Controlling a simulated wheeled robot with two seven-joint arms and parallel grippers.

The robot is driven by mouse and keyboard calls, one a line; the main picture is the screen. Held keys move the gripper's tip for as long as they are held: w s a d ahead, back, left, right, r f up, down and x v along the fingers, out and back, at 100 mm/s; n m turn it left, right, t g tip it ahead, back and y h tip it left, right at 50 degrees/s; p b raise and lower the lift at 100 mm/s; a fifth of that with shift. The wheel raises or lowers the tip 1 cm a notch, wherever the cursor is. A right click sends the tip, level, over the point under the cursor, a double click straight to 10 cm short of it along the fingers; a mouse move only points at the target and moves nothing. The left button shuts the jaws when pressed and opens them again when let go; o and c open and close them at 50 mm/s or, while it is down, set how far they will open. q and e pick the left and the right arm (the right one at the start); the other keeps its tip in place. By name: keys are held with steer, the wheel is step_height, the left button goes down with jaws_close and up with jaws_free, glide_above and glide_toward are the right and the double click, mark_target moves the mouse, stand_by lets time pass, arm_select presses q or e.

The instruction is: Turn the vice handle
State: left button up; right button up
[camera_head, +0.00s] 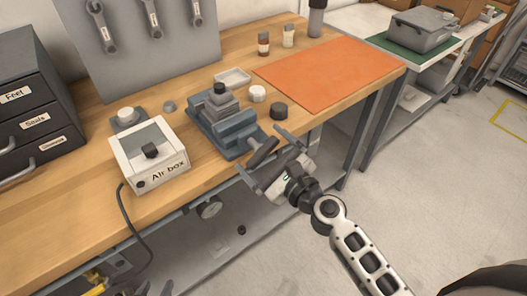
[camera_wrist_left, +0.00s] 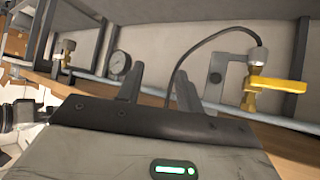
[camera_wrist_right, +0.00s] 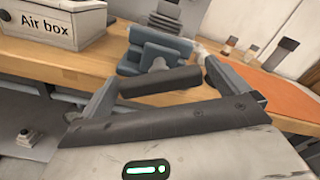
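The blue-grey vice (camera_head: 224,128) is on the wooden bench near its front edge. Its dark bar handle (camera_head: 263,152) sticks out at the front, tilted in the head view. My right gripper (camera_head: 259,150) is open in front of the handle. In the right wrist view the handle (camera_wrist_right: 160,81) lies lengthwise across the gap between the spread fingers (camera_wrist_right: 158,85); I cannot tell whether they touch it. The vice body (camera_wrist_right: 155,50) is behind it.
The Air box (camera_head: 150,158) stands left of the vice, with a black hose hanging down. A gauge (camera_wrist_left: 119,62) and a yellow valve (camera_wrist_left: 262,92) are ahead of my left gripper. An orange mat (camera_head: 328,73) covers the bench's right. Small pots and bottles stand behind the vice.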

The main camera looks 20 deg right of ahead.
arm_select(q)
steer(key=f+b, duration=0.1)
steer(key=b, duration=0.1)
steer(key=d+f+b, duration=0.1)
steer(key=b, duration=0.2)
steer(key=f+b, duration=0.1)
steer(key=b, duration=0.2)
steer(key=shift+w+d+n+t+h, duration=0.2)
steer(key=shift+w+n+t+h, duration=0.1)
steer(key=shift+w+h, duration=0.1)
arm_select(e)
steer(key=v, duration=1.6)
arm_select(q)
steer(key=shift+r, duration=0.1)
arm_select(e)
steer(key=shift+a, duration=0.1)
